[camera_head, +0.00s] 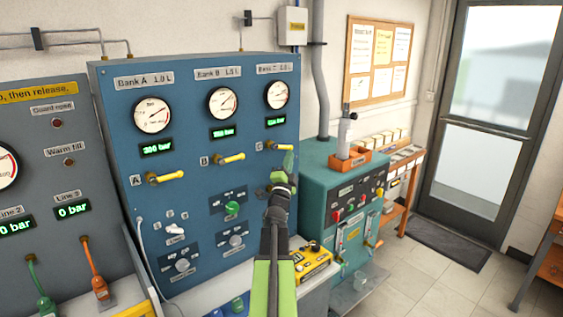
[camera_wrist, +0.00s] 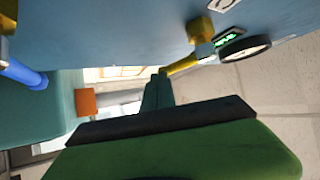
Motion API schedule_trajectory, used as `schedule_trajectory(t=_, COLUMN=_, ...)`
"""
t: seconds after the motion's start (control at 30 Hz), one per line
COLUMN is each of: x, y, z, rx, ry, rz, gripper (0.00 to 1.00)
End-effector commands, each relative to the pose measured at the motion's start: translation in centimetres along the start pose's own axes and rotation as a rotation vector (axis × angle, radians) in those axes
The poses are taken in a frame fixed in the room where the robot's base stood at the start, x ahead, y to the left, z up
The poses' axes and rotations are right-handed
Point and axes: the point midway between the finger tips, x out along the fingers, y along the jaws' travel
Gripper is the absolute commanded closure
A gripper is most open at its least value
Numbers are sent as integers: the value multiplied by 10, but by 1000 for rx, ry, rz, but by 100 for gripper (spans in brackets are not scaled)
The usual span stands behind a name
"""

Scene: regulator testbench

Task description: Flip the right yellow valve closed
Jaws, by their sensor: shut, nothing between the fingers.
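The right yellow valve (camera_head: 280,147), labelled C, is on the blue panel under the Bank C gauge. Its handle lies about level, pointing right. My gripper (camera_head: 287,164) is shut and empty just below the outer end of that handle. In the wrist view the yellow valve (camera_wrist: 201,29) shows at the top, and its handle reaches down-left to near my gripper's tip (camera_wrist: 157,92). I cannot tell whether they touch. The other yellow valves, A (camera_head: 165,177) and B (camera_head: 230,159), also have handles pointing right.
The blue panel (camera_head: 115,92) stands close in front of my gripper. A teal cabinet (camera_head: 318,177) stands just to the right. Open floor lies by the door (camera_head: 480,120).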

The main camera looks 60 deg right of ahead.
Motion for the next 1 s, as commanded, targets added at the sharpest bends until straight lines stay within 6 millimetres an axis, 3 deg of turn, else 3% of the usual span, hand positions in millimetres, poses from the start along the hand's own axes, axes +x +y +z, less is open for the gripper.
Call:
schedule_trajectory(t=0.27, x=-16, y=10, z=3, rx=2, ry=-3, rz=-1, gripper=100)
schedule_trajectory(t=0.73, x=-107, y=67, z=-4, rx=5, ry=-6, rz=-2, gripper=100)
schedule_trajectory(t=1.0, x=-119, y=72, z=-8, rx=4, ry=-6, rz=-3, gripper=100)
